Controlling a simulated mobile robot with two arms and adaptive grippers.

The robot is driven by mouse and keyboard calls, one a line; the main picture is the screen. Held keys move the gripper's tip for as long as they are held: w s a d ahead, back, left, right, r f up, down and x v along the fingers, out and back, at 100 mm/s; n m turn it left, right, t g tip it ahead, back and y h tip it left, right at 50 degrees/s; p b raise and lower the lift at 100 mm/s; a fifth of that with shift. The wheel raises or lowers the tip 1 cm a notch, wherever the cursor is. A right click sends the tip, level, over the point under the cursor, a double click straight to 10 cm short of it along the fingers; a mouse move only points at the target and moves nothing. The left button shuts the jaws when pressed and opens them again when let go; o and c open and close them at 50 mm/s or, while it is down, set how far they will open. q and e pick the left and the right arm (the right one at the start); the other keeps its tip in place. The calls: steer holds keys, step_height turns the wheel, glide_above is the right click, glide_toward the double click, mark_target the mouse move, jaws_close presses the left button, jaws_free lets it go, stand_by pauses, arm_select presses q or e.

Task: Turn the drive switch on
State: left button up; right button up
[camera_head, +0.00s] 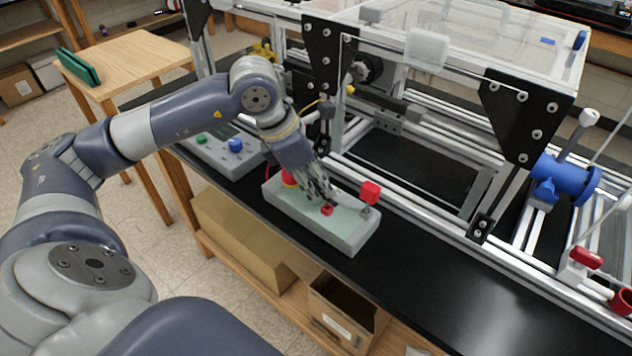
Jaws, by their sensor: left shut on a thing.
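A pale grey-green control box (350,236) lies on the black bench top at the middle of the view. A small red switch part (327,210) shows on its top face, partly covered by my fingers. A red block-shaped knob (370,192) stands up at the box's right end. My left gripper (325,199) reaches down onto the box and is shut at the small red switch part. I cannot read any labels. My right gripper is not in view.
A second grey box (215,150) with a green and a blue button sits to the left. The aluminium extrusion frame (400,205) with black plates (525,112) stands just behind the control box. A blue valve-like part (565,180) is at the right. The front right bench top is clear.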

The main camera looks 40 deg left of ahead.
arm_select(q)
steer(key=m+h+b, duration=0.1)
steer(key=m, duration=0.2)
steer(key=shift+w+g+b, duration=0.15)
steer(key=shift+g+b, duration=0.2)
steer(key=shift+g, duration=0.05)
steer(key=m+g, duration=0.1)
steer(key=m, duration=0.1)
steer(key=m+b, duration=0.1)
steer(key=m, duration=0.1)
steer(key=shift+w+m+g+h, duration=0.1)
steer(key=shift+m+g+h, duration=0.3)
steer(key=m+g, duration=0.1)
steer(key=m, duration=0.1)
steer(key=m+g+b, duration=0.1)
steer(key=m, duration=0.2)
steer(key=shift+w+b, duration=0.1)
steer(key=shift+b, duration=0.2)
steer(key=shift+r+m+g+y, duration=0.1)
steer(key=shift+m+g+y, duration=0.45)
steer(key=shift+m, duration=1.45)
steer(key=shift+w, duration=0.1)
steer(key=o, duration=1)
steer(key=shift+o, duration=0.2)
steer(key=shift+a, duration=0.1)
